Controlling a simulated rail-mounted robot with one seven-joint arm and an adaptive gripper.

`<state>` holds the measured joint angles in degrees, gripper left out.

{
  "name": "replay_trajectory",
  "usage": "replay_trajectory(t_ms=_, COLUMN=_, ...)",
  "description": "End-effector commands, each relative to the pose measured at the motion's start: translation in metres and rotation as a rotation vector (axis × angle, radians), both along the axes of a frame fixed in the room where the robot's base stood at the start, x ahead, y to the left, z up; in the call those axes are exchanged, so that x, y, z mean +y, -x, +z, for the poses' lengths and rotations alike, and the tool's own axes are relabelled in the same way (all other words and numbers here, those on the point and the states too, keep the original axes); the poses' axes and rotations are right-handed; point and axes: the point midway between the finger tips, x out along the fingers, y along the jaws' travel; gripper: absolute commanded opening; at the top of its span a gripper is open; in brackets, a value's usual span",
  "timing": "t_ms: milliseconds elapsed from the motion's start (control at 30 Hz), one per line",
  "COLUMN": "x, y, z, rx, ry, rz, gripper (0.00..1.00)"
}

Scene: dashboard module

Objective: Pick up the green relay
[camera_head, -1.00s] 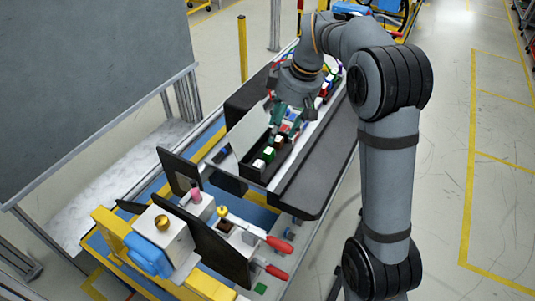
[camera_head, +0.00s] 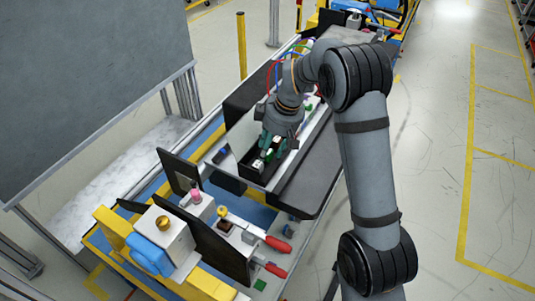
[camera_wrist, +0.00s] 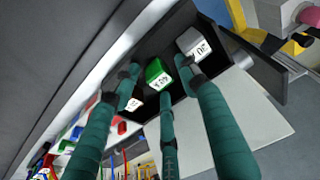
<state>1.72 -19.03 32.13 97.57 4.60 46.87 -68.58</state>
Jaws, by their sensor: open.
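The green relay (camera_wrist: 156,73), a small block with a white printed label, sits in the black bin (camera_wrist: 226,62) in the wrist view. A white relay (camera_wrist: 193,45) is beside it toward the upper right, and another white-labelled one (camera_wrist: 131,101) is at its lower left, partly hidden by a finger. My gripper (camera_wrist: 158,82) has three teal fingers spread around the green relay, one tip on each side and one below it in the picture. Whether any tip touches it I cannot tell. In the head view my gripper (camera_head: 271,147) is low over the bin, hiding part of its contents.
The bin's walls and a pale upright panel (camera_head: 242,134) stand close to my fingers. More coloured parts (camera_wrist: 65,145) lie farther along the row. A fixture with red-handled clamps (camera_head: 277,245) is nearer the camera in the head view.

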Motion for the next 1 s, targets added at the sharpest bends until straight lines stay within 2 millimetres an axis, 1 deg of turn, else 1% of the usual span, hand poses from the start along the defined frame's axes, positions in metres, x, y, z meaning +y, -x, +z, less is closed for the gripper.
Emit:
replay_trajectory(t_ms=67, x=0.0000, y=0.0002, z=-0.0001, rx=0.000, ry=0.000, rz=0.000, gripper=0.44)
replay_trajectory(t_ms=700, x=0.0015, y=0.0014, z=0.0002, rx=0.004, ry=-0.001, rz=0.001, gripper=0.07)
replay_trajectory(t_ms=733, x=0.0017, y=0.0016, z=0.0002, rx=0.003, ry=-0.002, rz=0.001, gripper=0.05)
replay_trajectory(t_ms=1000, x=0.0031, y=0.0025, z=0.0015, rx=0.006, ry=-0.003, rz=0.003, gripper=0.05)
